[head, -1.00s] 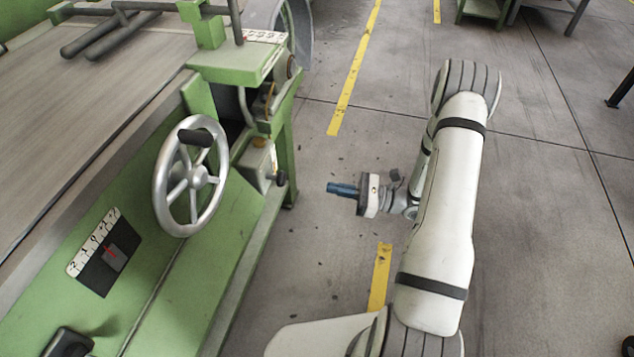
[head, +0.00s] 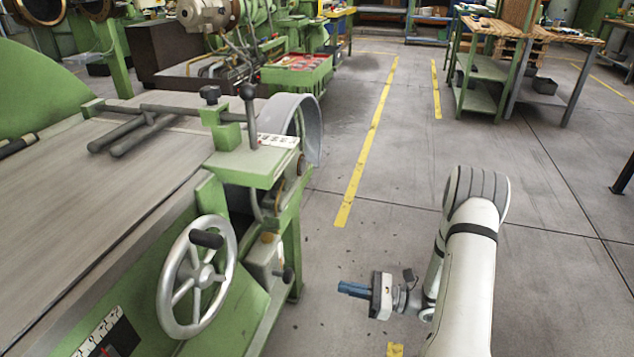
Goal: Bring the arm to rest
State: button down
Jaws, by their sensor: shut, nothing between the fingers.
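My arm shows at the lower right in the head view, white with black bands, bent at its elbow. My gripper (head: 352,289) has blue fingers and points left, towards the green machine. It is shut and empty, held in the air over the grey floor. It is apart from the machine's silver handwheel (head: 197,277), with a gap of floor showing between them.
The green machine (head: 225,330) with a flat bed fills the left side. A red-topped green cabinet (head: 300,75) and more machinery stand at the back. Workbenches (head: 480,98) stand at the upper right. Yellow lines (head: 370,150) mark the open floor in the middle and right.

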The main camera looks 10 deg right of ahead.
jog(key=s+a+r+n+g+h+p, duration=0.2)
jog(key=s+r+n+g+h+p, duration=0.15)
jog(key=r, duration=0.55)
jog(key=s+a+r+n+g+h+p, duration=0.25)
jog(key=s+r+n+p, duration=0.2)
jog(key=r, duration=0.35)
jog(key=s+a+r+n+g+h+p, duration=0.1)
jog(key=s+r+n+g+h+p, duration=0.3)
jog(key=r, duration=0.5)
jog(key=s+d+r+n+t+h+p, duration=0.2)
jog(key=r+n+h+p, duration=0.1)
jog(key=r, duration=0.4)
jog(key=s+d+r+n+t+h+p, duration=0.2)
jog(key=r+n+p, duration=0.1)
jog(key=r+p, duration=0.2)
jog(key=s+d+r+n+t+h+p, duration=0.1)
jog(key=s+r+n+t+h+p, duration=0.1)
jog(key=r+p, duration=0.3)
notch_tip(320, 180, up, 4)
jog(key=shift+d+r+n+t+h, duration=0.15)
jog(key=shift+d+n+t+h, duration=0.3)
jog(key=shift+n+h, duration=0.3)
jog(key=shift+a, duration=0.1)
